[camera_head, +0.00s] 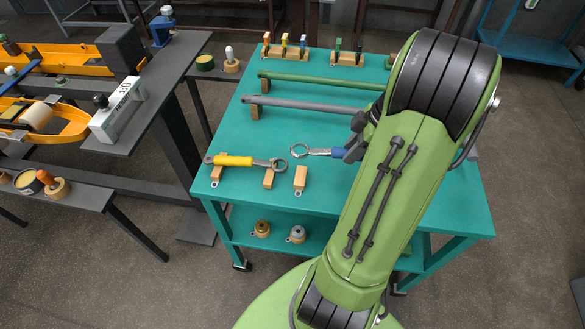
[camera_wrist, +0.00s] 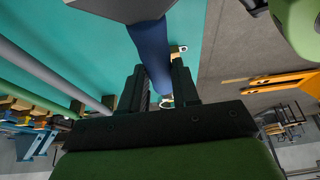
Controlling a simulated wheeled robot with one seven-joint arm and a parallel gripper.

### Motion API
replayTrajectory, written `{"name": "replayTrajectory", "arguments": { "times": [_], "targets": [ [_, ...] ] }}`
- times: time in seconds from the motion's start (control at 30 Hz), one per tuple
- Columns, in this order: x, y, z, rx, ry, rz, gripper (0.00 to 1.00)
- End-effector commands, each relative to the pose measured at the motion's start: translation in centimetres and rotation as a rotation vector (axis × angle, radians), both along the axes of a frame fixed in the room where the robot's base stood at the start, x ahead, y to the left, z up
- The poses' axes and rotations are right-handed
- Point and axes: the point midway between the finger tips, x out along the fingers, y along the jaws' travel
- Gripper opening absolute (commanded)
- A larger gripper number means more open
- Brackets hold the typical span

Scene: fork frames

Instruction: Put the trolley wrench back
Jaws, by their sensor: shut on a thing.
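A wrench with a blue handle (camera_head: 338,153) and a metal ring end (camera_head: 299,151) is held over the teal trolley top (camera_head: 340,85). My gripper (camera_head: 350,152) is shut on its blue handle; my green arm hides part of the gripper. In the wrist view the blue handle (camera_wrist: 150,48) lies between the fingers of my gripper (camera_wrist: 160,90). A wrench with a yellow handle (camera_head: 234,160) rests on wooden blocks at the trolley's front left. A bare wooden block (camera_head: 300,177) stands to its right, below the held ring end in the picture.
A grey bar (camera_head: 305,104) and a green bar (camera_head: 320,81) lie on supports behind the wrenches. Small tools stand in wooden holders (camera_head: 285,51) at the back. A dark workbench (camera_head: 165,85) is to the left. My arm covers the trolley's right side.

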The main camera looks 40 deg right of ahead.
Motion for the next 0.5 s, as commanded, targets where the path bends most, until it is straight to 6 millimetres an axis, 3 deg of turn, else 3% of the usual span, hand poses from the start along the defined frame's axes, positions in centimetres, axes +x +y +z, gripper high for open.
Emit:
{"name": "replayTrajectory", "arguments": {
  "times": [0.2,0.5],
  "targets": [
    [0.1,0.1,-0.2,0.001,0.0,0.0,0.0],
    [0.1,0.1,-5.5,0.003,0.001,0.0,0.0]
  ]
}}
